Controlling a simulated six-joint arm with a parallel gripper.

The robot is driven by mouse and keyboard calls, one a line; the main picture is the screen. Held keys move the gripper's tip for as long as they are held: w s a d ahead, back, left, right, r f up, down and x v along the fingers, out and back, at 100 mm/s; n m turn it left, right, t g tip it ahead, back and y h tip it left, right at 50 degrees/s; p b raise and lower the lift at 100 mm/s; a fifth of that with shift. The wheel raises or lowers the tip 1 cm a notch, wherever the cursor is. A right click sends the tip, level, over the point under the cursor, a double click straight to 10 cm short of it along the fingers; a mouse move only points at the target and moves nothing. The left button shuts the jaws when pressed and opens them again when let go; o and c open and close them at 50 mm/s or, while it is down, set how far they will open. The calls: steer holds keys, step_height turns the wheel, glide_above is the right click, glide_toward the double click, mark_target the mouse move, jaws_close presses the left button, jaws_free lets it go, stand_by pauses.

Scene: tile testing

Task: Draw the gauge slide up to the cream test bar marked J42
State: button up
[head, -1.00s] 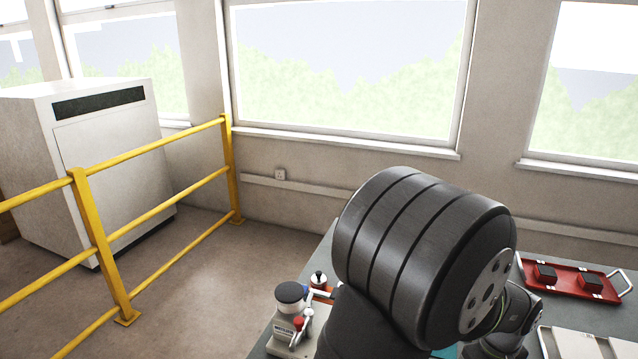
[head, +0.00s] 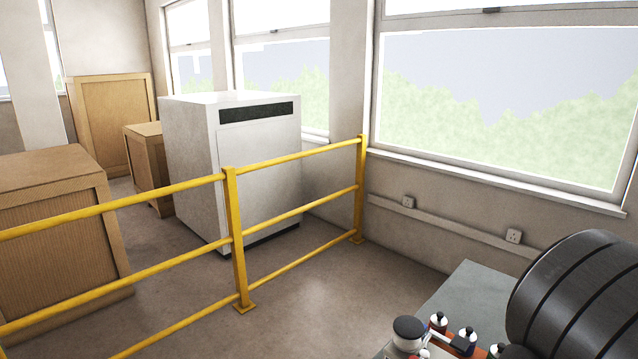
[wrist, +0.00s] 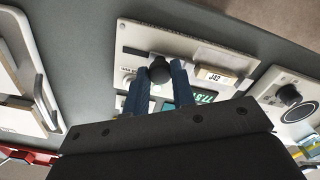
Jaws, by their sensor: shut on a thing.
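In the wrist view my gripper (wrist: 158,74) has its two blue fingers closed on a round black knob (wrist: 160,67), which I take to be the gauge slide's knob. It stands on a white gauge panel (wrist: 188,44). The cream test bar (wrist: 209,76) carries a label reading J42 and lies on the panel to the right of the knob, with a gap between the bar and the right finger. A green-digit display (wrist: 204,97) shows just below the bar, partly hidden by my gripper. The head view shows neither my gripper nor the bar.
Another white unit with a black knob (wrist: 288,95) is to the right; a white-framed tray (wrist: 18,75) is at left. In the head view, bottles (head: 438,321) and a dark-capped device (head: 408,330) stand on the grey bench (head: 462,288). A yellow rail (head: 232,225) stands beyond the bench, to the left.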

steer(key=shift+w+a, duration=0.65)
steer(key=shift+w, duration=0.05)
stand_by(1.5)
steer(key=o, duration=0.8)
steer(key=shift+r, duration=0.1)
steer(key=shift+r, duration=2.95)
steer(key=shift+f, duration=0.1)
